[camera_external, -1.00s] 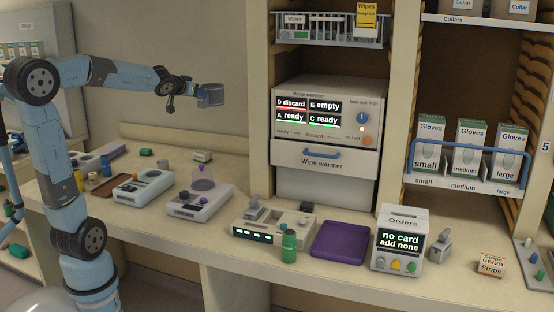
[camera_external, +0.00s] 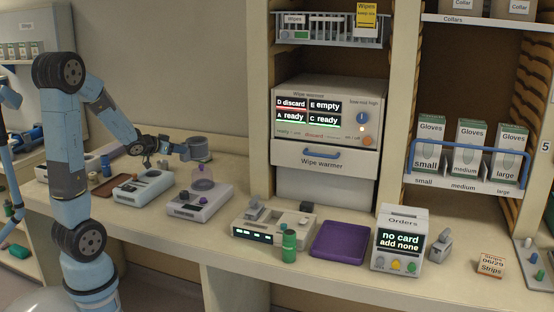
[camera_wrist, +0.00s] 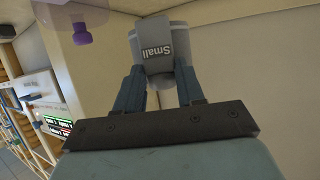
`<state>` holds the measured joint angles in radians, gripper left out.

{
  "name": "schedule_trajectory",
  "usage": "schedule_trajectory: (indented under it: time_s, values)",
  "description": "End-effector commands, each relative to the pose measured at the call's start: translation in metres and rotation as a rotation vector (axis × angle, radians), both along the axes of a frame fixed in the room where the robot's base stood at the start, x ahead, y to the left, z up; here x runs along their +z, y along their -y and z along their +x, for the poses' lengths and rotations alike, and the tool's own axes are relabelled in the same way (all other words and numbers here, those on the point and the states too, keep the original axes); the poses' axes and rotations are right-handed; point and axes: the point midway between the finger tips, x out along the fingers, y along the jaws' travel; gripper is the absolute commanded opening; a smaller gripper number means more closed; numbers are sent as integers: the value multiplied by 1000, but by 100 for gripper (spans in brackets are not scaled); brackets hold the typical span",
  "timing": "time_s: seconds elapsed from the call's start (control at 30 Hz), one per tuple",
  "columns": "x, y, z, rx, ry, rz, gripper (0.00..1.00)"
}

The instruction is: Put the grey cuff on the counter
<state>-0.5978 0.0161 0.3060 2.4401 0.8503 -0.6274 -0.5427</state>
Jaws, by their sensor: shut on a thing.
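My gripper (camera_external: 184,152) is shut on the grey cuff (camera_external: 197,147). The cuff is a rounded grey band, and it hangs above the back of the counter (camera_external: 236,195), near the wall. In the wrist view the cuff (camera_wrist: 160,45) sits between the two fingers of my gripper (camera_wrist: 157,78), with the word "Small" on it, upside down. The clear dome device (camera_external: 200,195) with purple parts is just below and in front of the cuff in the external view. I cannot tell the exact gap between the cuff and the counter.
A white-blue device (camera_external: 143,187) and a brown tray (camera_external: 107,187) stand left of the dome device. To the right are a grey console (camera_external: 270,232), a green bottle (camera_external: 289,246), a purple tray (camera_external: 340,240) and the Orders box (camera_external: 399,240). The wipe warmer (camera_external: 322,160) stands behind.

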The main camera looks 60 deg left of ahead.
Motion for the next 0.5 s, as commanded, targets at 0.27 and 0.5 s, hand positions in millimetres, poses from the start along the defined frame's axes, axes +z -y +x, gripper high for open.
schedule_trajectory:
  time_s: [0.27,0.5]
  values:
    - [-8,-1,1,-13,0,-3,0]
    - [-22,-18,28,-13,0,-3,0]
